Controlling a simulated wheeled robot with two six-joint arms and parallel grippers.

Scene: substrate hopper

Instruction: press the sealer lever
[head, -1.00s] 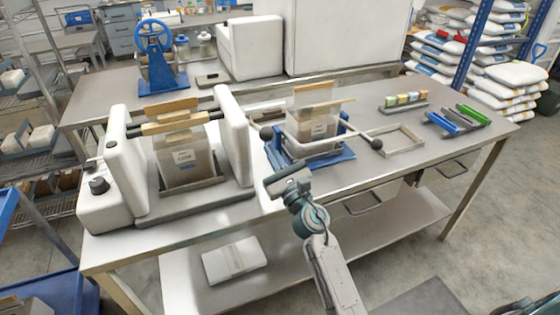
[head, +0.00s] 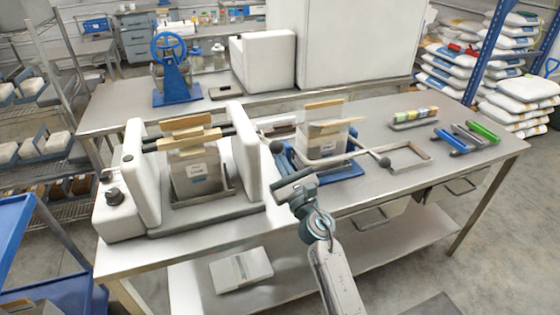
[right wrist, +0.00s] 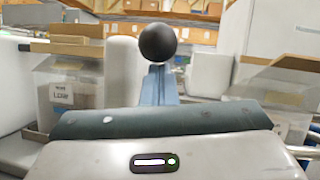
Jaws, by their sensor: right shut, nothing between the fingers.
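The white sealer (head: 247,152) stands at the left of the bench. A clear bag with a paper label (head: 197,180) is upright between its white side parts, below wooden bars. My left gripper is not in view.
A blue stand (head: 345,168) with another bag (head: 325,135) is right of the knob; a bar with a second dark ball (head: 383,161) reaches right from it.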

